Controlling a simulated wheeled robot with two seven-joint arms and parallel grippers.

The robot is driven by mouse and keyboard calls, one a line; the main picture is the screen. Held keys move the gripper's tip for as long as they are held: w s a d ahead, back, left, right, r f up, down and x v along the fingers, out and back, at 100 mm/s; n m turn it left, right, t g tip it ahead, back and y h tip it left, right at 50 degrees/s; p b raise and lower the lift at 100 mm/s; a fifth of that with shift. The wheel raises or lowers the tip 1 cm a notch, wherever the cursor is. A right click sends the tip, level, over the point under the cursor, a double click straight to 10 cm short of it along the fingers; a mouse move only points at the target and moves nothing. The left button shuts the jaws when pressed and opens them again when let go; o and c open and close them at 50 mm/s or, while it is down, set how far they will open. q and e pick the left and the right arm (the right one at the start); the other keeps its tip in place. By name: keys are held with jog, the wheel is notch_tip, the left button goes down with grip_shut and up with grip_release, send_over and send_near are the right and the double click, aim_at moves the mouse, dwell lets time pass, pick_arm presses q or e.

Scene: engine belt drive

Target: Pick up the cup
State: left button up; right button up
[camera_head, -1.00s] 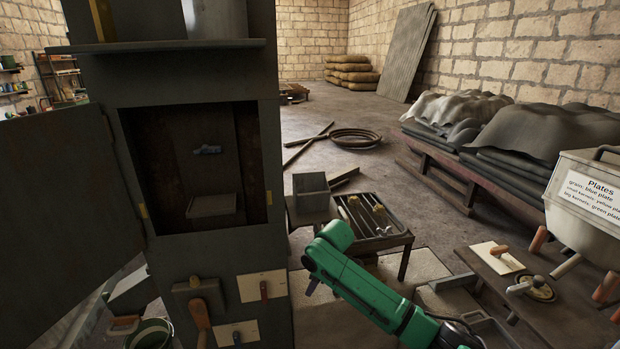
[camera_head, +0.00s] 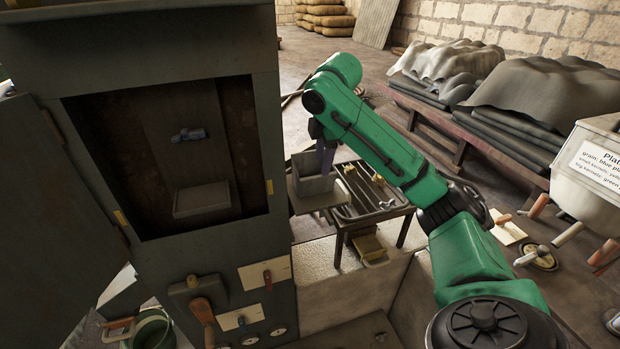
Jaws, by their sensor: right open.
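I cannot make out a clear cup in the camera_head view. An open, square grey container (camera_head: 308,184) stands on a small shelf beside the slatted table, left of it in the picture. My right gripper (camera_head: 325,157) points downward at the end of the green arm, at the container's upper right in the picture. It is open and nothing shows in its jaws. I cannot tell whether it touches the container. The arm hides part of the slatted table. My left gripper is not in view.
A tall dark cabinet (camera_head: 262,150) with an open door fills the left. A slatted metal table (camera_head: 385,213) stands beside the container. A white bin (camera_head: 585,205) is at the far right. Covered stacks (camera_head: 540,95) lie behind on a low bench. A bucket (camera_head: 152,330) sits at lower left.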

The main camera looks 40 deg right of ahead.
aim_at(319, 176)
jog(key=p+x, duration=0.3)
jog(key=x, duration=0.5)
jog(key=shift+w+a+f, duration=0.15)
jog(key=shift+w+f, duration=0.1)
jog(key=shift+f, duration=0.05)
jog(key=shift+s+f, duration=0.1)
jog(key=shift+s, duration=0.25)
jog(key=shift+c, duration=1.2)
grip_shut()
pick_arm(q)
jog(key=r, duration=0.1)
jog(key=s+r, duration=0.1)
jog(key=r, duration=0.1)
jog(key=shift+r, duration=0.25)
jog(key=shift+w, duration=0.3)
